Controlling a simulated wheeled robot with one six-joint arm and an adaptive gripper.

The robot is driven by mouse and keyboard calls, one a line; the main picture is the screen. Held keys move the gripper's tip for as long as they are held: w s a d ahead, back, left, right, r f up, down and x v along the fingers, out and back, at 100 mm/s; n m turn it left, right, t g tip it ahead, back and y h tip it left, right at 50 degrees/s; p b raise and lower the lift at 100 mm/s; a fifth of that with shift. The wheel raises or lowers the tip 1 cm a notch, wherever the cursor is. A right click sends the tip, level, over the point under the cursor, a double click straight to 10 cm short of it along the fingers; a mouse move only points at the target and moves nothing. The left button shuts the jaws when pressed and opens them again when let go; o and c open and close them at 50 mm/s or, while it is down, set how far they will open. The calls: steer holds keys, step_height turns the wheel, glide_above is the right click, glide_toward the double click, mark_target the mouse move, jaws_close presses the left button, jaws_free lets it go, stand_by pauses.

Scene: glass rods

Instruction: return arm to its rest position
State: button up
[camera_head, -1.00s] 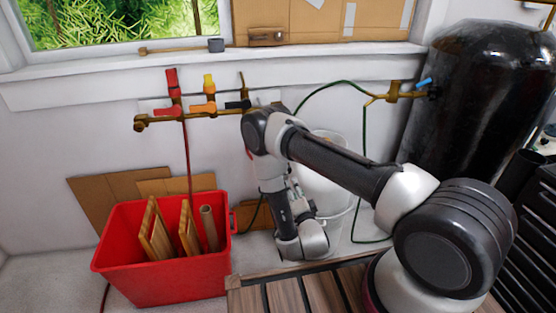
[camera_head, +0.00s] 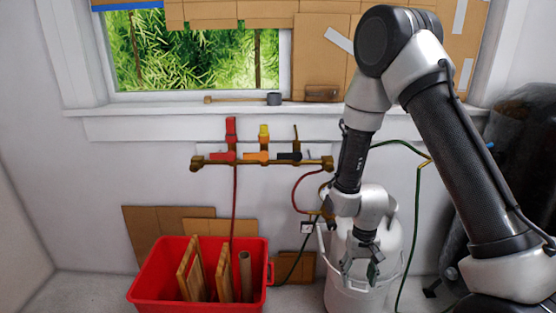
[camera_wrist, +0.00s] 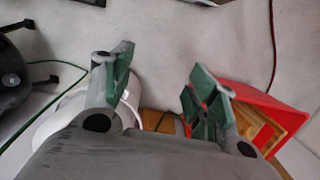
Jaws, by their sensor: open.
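My gripper (camera_head: 360,268) hangs at the end of my arm, pointing down in front of the white bucket in the head view. In the wrist view my gripper (camera_wrist: 160,95) shows two grey fingers with green pads, spread wide apart with nothing between them. My arm is bent with its elbow raised high, in front of the window's right side and the cardboard panel.
A red bin (camera_head: 197,292) with wooden boards and a tube stands on the floor at left. A white bucket (camera_head: 393,260) stands behind my gripper. A brass valve manifold (camera_head: 262,160) is on the wall. A black tank (camera_head: 525,160) stands at right.

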steer(key=s+d+r+t, duration=0.2)
steer(key=s+d+r, duration=0.2)
steer(key=r, duration=0.8)
steer(key=s+d+r+t, duration=0.2)
steer(key=s+d+r, duration=0.3)
steer(key=r, duration=0.8)
steer(key=s+d+r+t, duration=0.1)
steer(key=s+d+r, duration=0.3)
steer(key=r, duration=0.8)
steer(key=shift+s+d+r+n+t, duration=0.3)
steer(key=shift+s+r+t, duration=0.1)
steer(key=shift+s, duration=0.65)
steer(key=shift+o, duration=0.4)
